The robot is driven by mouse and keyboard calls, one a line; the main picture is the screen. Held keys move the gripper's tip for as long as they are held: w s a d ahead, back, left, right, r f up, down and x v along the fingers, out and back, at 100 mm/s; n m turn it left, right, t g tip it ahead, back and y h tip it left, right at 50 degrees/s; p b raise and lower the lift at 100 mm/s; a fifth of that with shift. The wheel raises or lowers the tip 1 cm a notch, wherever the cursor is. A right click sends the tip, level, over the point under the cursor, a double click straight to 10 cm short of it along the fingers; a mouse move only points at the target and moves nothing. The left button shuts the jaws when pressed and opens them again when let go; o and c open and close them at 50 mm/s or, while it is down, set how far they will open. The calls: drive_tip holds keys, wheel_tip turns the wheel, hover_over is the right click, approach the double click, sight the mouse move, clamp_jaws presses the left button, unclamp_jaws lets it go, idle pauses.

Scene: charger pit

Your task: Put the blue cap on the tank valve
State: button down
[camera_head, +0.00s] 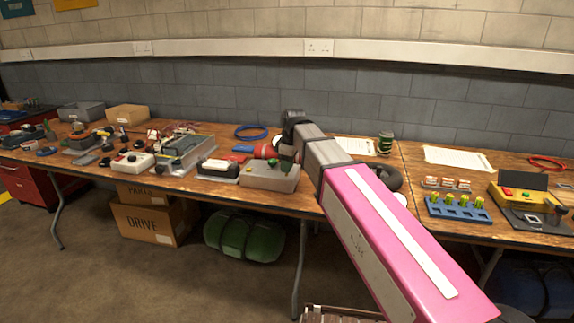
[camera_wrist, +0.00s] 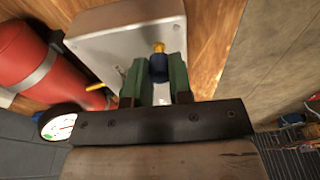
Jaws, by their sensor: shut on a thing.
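My gripper (camera_wrist: 158,84) has green fingers shut on the blue cap (camera_wrist: 158,69), seen in the wrist view. A small brass fitting (camera_wrist: 159,47) shows just beyond the cap, in line with it; I cannot tell whether they touch or whether it is the tank valve. Behind them is a pale grey box (camera_wrist: 95,42), which also shows in the head view (camera_head: 262,179). A red tank (camera_wrist: 25,62) with a grey band lies beside the box. In the head view my gripper (camera_head: 286,163) is over the box, and the cap cannot be made out there.
A round white gauge (camera_wrist: 62,123) is close to my gripper at left in the wrist view. A yellow lever (camera_wrist: 96,87) sticks out near the box. A black-and-white device (camera_head: 218,170) stands left of the box. A blue peg rack (camera_head: 458,209) is on the right table.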

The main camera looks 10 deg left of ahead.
drive_tip(key=shift+f, duration=0.75)
drive_tip(key=c, duration=0.9)
unclamp_jaws()
drive_tip(key=shift+c, duration=0.2)
wheel_tip(320, 180, up, 11)
drive_tip(key=d, duration=0.1)
drive_tip(key=shift+d, duration=0.15)
drive_tip(key=shift+s+f, duration=0.1)
drive_tip(key=shift+f, duration=0.05)
